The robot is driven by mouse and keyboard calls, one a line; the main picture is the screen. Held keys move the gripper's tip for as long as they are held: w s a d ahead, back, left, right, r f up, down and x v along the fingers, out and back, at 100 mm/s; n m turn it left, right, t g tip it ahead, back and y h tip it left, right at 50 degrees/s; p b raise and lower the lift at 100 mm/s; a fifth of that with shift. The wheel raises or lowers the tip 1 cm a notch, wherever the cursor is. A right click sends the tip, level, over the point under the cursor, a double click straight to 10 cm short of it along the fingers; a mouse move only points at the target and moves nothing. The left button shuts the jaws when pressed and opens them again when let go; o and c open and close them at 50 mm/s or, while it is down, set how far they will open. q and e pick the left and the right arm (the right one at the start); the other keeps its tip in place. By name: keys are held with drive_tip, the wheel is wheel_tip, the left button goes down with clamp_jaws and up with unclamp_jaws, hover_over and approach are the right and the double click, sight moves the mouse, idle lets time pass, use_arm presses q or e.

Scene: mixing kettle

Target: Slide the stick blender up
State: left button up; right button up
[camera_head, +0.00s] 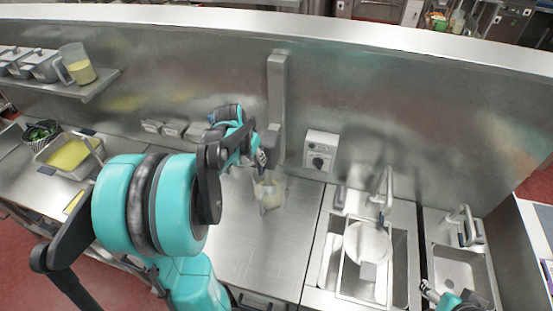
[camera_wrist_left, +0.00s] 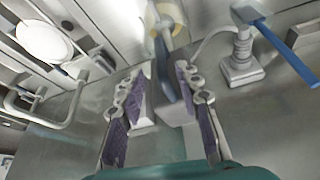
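The stick blender's tall grey wall mount (camera_head: 277,85) stands on the back wall in the head view. A clear jug (camera_head: 271,193) with pale yellow contents sits below it on the steel counter. My left gripper (camera_head: 262,160) is at the lower part of the mount, just above the jug, and my arm partly hides this spot. In the left wrist view its purple-padded fingers (camera_wrist_left: 163,80) are apart, with a dark blue-grey part of the blender (camera_wrist_left: 166,84) between them. Firm contact is not visible. My right gripper (camera_head: 429,291) is small at the lower right, away from the blender.
A grey control box (camera_head: 320,151) is on the wall right of the mount. A sink (camera_head: 338,265) with a white plate (camera_head: 368,243) and tap lies further right. A shelf (camera_head: 95,88) with containers and a yellow-filled tray (camera_head: 70,154) are at left. Counter near the jug is clear.

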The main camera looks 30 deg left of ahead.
sight(258, 163)
use_arm(q)
drive_tip(key=b+x, duration=0.5)
drive_tip(key=x, duration=0.1)
drive_tip(key=shift+a+f, duration=0.1)
drive_tip(key=shift+f, duration=0.2)
drive_tip(key=shift+r, duration=0.2)
drive_tip(key=shift+f, duration=0.3)
drive_tip(key=shift+w+f, duration=0.1)
drive_tip(key=shift+w, duration=0.05)
use_arm(e)
drive_tip(key=f, duration=0.5)
drive_tip(key=shift+s, duration=0.3)
use_arm(q)
clamp_jaws()
use_arm(e)
drive_tip(key=shift+r, duration=0.1)
